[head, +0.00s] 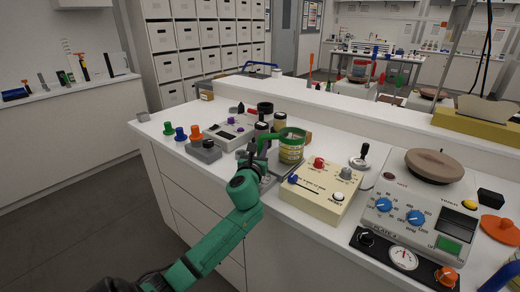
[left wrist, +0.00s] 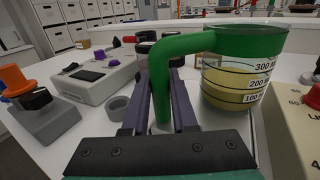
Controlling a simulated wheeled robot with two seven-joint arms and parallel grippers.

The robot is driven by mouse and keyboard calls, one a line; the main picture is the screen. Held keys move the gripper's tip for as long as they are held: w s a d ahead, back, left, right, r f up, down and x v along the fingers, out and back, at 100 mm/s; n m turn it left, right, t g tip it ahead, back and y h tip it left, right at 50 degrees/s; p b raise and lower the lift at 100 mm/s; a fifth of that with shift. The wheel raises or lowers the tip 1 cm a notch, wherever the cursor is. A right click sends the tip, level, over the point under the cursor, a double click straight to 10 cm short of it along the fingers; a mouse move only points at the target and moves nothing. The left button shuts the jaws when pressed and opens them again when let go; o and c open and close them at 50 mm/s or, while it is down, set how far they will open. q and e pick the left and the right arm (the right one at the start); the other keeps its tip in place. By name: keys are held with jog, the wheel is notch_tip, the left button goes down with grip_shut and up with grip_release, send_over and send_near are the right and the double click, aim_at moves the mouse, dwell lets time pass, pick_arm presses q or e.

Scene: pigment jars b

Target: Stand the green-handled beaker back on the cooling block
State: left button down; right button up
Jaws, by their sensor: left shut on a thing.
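The green-handled beaker (head: 291,150) is clear with a green rim, white volume labels and yellow contents. It is upright near the middle of the bench, and it also shows in the left wrist view (left wrist: 232,85). My left gripper (head: 258,152) is shut on its green handle, with the dark fingers on both sides of the handle's hanging part (left wrist: 162,100). A flat grey metallic slab (head: 286,169), which looks like the cooling block, lies below the beaker. I cannot tell whether the beaker touches it. My right gripper is not in view.
A cream box with coloured knobs (head: 318,188) stands close to the right of the beaker. A hotplate unit (head: 415,205) is farther right. A grey instrument (head: 232,131), jars and a grey rack with an orange knob (head: 205,151) stand to the left. A raised ledge (head: 330,103) runs behind.

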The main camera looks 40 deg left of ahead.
pick_arm(q)
jog(key=c, duration=0.7)
grip_release()
jog(key=shift+s+d+r, duration=0.1)
jog(key=v, duration=1.2)
